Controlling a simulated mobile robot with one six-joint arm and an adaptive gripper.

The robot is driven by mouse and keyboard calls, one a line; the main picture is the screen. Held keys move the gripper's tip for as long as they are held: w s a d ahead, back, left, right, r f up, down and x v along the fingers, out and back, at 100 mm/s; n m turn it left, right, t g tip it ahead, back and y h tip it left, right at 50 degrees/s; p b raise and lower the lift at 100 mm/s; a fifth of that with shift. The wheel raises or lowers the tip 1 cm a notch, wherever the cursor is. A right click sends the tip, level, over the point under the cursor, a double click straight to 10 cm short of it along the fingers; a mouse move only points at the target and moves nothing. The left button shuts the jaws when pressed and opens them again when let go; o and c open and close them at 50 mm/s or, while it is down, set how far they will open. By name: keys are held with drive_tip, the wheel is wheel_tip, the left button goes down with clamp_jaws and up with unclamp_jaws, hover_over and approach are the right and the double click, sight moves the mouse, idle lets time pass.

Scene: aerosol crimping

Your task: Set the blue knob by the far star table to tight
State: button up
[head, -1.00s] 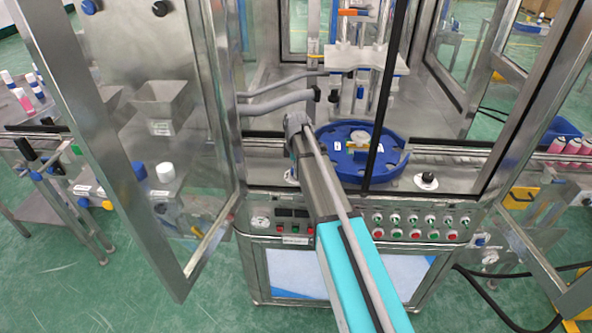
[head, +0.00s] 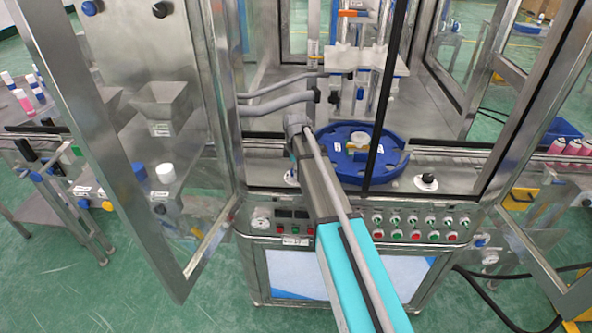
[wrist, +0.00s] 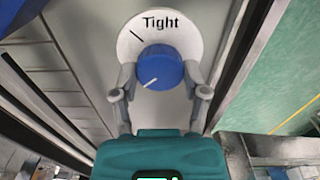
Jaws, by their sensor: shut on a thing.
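The blue knob (wrist: 160,68) sits on a round white dial plate (wrist: 188,36) marked "Tight" in the wrist view. A black tick is on the plate's upper left. The knob's white pointer line is at its lower left and points down-left, away from the tick. My gripper (wrist: 161,76) has one grey finger on each side of the knob and is shut on it. In the head view my arm reaches to the machine beside the blue star table (head: 345,171); the knob and fingertips are hidden there.
An open glass door with a metal frame (head: 109,150) stands left of my arm. A dark door post (head: 378,120) rises just right of it. A black knob (head: 427,180) and a panel of several buttons (head: 412,235) are at the front. Grey bent tubes (head: 275,103) lie behind.

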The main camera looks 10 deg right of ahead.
drive_tip(key=m, duration=0.8)
drive_tip(key=shift+m, duration=0.4)
drive_tip(key=m, duration=0.4)
drive_tip(key=shift+m, duration=2.2)
drive_tip(key=o, duration=1.1)
drive_tip(key=shift+o, duration=0.2)
drive_tip(key=shift+n, duration=0.3)
